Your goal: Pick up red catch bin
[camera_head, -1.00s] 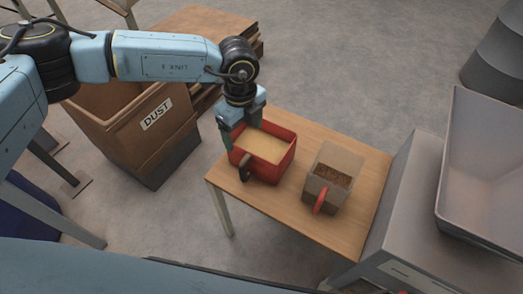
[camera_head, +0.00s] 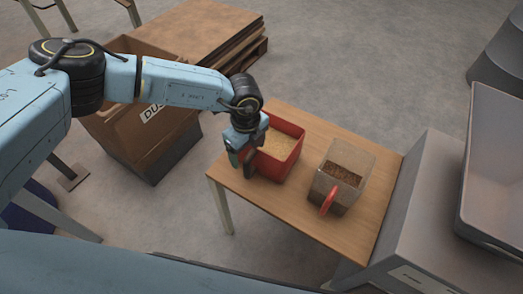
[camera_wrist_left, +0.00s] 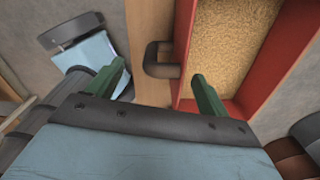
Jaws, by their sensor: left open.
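The red catch bin (camera_head: 285,166) stands upright on a small wooden table and holds pale grainy material. The bin also shows in the left wrist view (camera_wrist_left: 268,72), with its black handle (camera_wrist_left: 160,62) on the side facing my gripper. My left gripper (camera_head: 242,160) is low beside the bin's left side, at the handle. In the left wrist view its green fingers (camera_wrist_left: 161,84) are open and apart, with the handle lying ahead, between the two fingertips. I cannot tell whether either finger touches it. My right gripper is not in view.
A clear container (camera_head: 345,170) with brown granules and a red handle stands right of the bin on the table (camera_head: 300,215). A brown DUST box (camera_head: 135,115) stands at the left, with stacked boards (camera_head: 205,35) behind it. A grey machine (camera_head: 425,205) borders the right.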

